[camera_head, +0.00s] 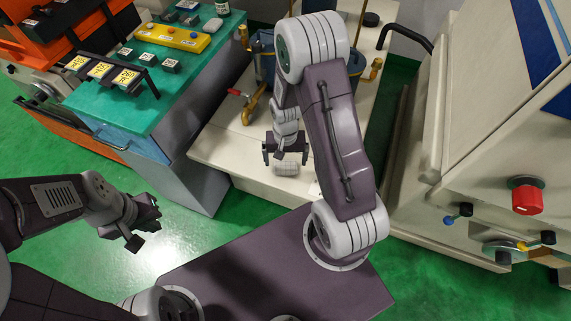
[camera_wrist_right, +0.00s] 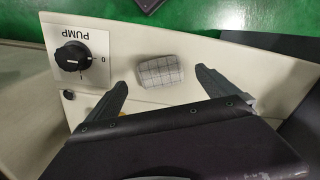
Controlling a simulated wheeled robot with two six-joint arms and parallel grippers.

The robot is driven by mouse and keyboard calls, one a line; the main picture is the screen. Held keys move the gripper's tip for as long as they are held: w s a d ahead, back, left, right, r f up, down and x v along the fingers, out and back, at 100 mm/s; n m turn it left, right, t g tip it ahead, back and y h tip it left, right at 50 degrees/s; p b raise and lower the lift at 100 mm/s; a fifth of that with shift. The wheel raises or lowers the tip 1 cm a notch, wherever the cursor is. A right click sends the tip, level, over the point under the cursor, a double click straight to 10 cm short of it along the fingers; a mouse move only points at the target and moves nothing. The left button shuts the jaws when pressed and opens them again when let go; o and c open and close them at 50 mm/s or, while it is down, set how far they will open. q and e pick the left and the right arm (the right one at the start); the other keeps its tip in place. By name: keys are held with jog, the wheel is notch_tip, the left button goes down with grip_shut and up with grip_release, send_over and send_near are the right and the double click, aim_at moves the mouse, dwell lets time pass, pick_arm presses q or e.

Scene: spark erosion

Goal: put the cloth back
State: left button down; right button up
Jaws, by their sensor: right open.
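The cloth (camera_head: 287,169) is a small, pale, rolled or folded piece with a grid pattern. It lies on the cream top of the machine base, and it also shows in the right wrist view (camera_wrist_right: 160,71). My right gripper (camera_head: 286,155) is open and empty, pointing down close to the cloth. In the right wrist view its two fingers (camera_wrist_right: 162,86) stand apart, with the cloth ahead of the gap between them. My left gripper (camera_head: 142,226) hangs over the green floor at the left, away from the cloth; its finger gap is unclear.
A black PUMP knob (camera_wrist_right: 73,57) on a white plate sits beside the cloth. A teal-topped cabinet (camera_head: 150,100) with a label rack (camera_head: 112,72) and a yellow box (camera_head: 173,38) stands at the left. A cream machine with a red knob (camera_head: 527,199) stands at the right. Brass-fitted hoses rise behind the gripper.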

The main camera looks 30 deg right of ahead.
aim_at(285, 169)
jog(key=s+a+r+n, duration=0.2)
jog(key=s+r, duration=0.2)
jog(key=r, duration=0.3)
jog(key=s+a+r+n+t+p, duration=0.1)
jog(key=s+a+r+n, duration=0.1)
jog(key=r, duration=0.5)
jog(key=shift+s+a+r+n+p, duration=0.2)
jog(key=shift+s+a+n+p, duration=0.1)
jog(key=shift+s+n, duration=0.45)
